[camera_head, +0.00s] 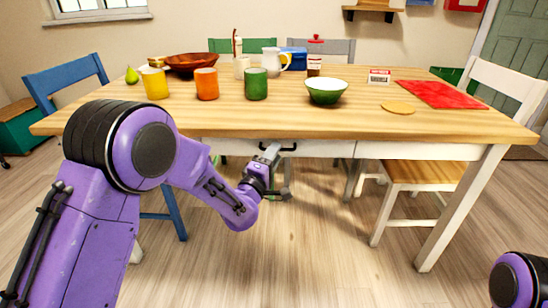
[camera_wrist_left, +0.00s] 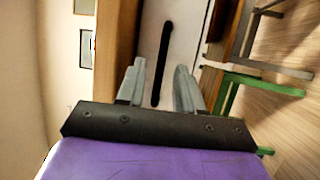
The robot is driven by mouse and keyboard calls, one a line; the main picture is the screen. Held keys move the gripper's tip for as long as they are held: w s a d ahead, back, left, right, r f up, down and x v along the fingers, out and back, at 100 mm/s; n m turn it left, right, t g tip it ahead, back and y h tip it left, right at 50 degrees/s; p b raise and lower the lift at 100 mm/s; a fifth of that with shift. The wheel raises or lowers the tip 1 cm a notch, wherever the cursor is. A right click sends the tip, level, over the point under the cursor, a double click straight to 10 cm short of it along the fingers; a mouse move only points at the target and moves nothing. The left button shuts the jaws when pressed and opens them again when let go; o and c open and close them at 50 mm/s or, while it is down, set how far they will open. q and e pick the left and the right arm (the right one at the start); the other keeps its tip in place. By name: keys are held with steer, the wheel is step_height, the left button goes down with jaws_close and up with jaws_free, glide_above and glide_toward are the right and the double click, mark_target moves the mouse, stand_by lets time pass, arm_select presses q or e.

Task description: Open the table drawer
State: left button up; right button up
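The wooden table (camera_head: 330,121) has a white drawer front (camera_head: 325,149) under its top, which looks flush with the frame. Its black bar handle (camera_head: 290,148) is partly hidden by my left gripper (camera_head: 272,151) in the head view. In the left wrist view, the left gripper (camera_wrist_left: 160,66) is open, with one grey finger on each side of the black handle (camera_wrist_left: 164,55) on the white drawer front (camera_wrist_left: 185,35). No finger visibly presses on the handle; I cannot tell how deep it lies between them. My right gripper is not in view.
On the table stand a yellow cup (camera_head: 155,84), an orange cup (camera_head: 206,84), a green cup (camera_head: 256,84) and a green bowl (camera_head: 326,91). A white chair (camera_head: 410,178) is at the right, a blue chair (camera_head: 66,82) at the left. The floor before the drawer is clear.

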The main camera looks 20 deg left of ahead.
arm_select(q)
steer(key=shift+w, duration=0.3)
jaws_close()
stand_by(1.2)
